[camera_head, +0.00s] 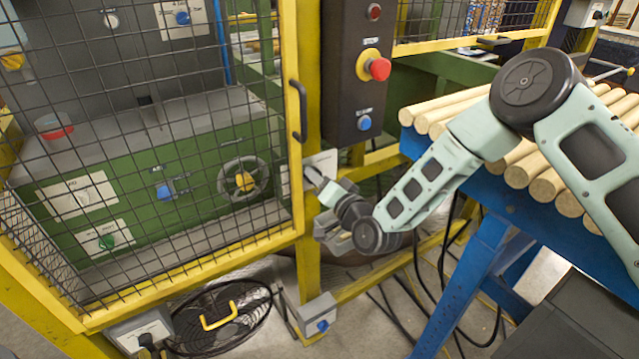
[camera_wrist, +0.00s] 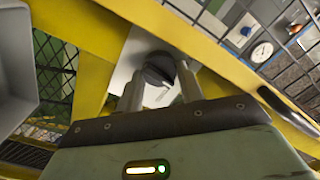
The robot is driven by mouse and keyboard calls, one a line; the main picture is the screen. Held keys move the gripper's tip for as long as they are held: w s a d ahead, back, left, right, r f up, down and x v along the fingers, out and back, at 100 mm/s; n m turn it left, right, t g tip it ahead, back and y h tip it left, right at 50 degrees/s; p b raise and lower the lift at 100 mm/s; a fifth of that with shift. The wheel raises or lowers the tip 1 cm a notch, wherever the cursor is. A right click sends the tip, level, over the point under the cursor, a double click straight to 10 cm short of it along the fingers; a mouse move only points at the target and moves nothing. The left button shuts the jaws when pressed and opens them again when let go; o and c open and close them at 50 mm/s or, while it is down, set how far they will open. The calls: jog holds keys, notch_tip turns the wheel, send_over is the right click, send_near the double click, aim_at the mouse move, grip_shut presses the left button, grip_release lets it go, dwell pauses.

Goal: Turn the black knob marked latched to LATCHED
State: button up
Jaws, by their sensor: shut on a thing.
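The black knob (camera_wrist: 158,70) sits on a pale plate (camera_wrist: 138,54) fixed to the yellow post, in the wrist view. My gripper (camera_wrist: 157,82) has one finger on each side of the knob and is shut on it. In the head view my gripper (camera_head: 314,178) reaches the pale plate (camera_head: 322,162) beside the cage door, and it hides the knob there. The knob's marking and which position it points to cannot be read.
A mesh cage door with a dark handle (camera_head: 298,110) stands just left of my gripper. A control box with a red emergency button (camera_head: 378,68) hangs above it. A blue table (camera_head: 480,195) with wooden rods stands at right. A grey box with a blue knob (camera_head: 318,314) sits below.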

jog(key=shift+d+f+m+b, duration=0.1)
jog(key=shift+m+b, duration=1.1)
jog(key=shift+m, duration=0.6)
jog(key=shift+f+m+b, duration=0.1)
jog(key=shift+m+b, duration=1.1)
jog(key=shift+m, duration=0.6)
jog(key=o, duration=0.7)
jog(key=shift+r, duration=0.1)
jog(key=b+v, duration=0.2)
jog(key=v, duration=1.5)
jog(key=shift+s+d, duration=0.1)
jog(key=shift+d, duration=0.1)
